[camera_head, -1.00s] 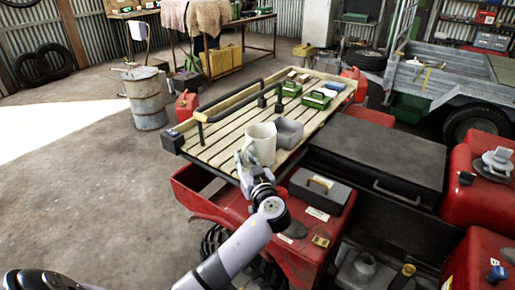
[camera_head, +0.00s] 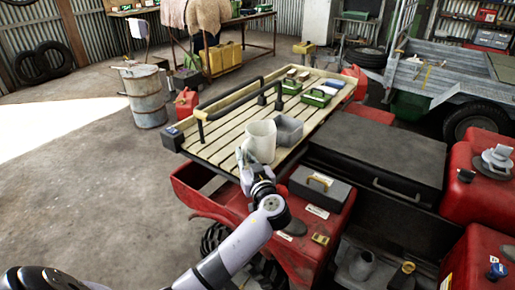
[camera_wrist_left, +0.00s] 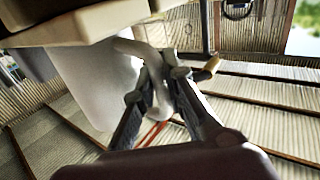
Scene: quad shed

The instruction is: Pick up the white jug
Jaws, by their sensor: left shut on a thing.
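The white jug (camera_head: 260,140) is upright at the near edge of the slatted wooden rack (camera_head: 223,140) on the red quad. My left gripper (camera_head: 246,160) is at the jug's near left side. In the left wrist view the fingers (camera_wrist_left: 160,100) are closed around the jug's handle (camera_wrist_left: 154,62), with the white body (camera_wrist_left: 95,75) to the left. I cannot tell whether the jug's base touches the slats. My right gripper is not in view.
A grey open box (camera_head: 288,131) stands right beside the jug. Green boxes (camera_head: 316,97) sit farther back on the rack. A black rail (camera_head: 235,92) runs along its far left side. A grey toolbox (camera_head: 318,187) lies nearer, on the right.

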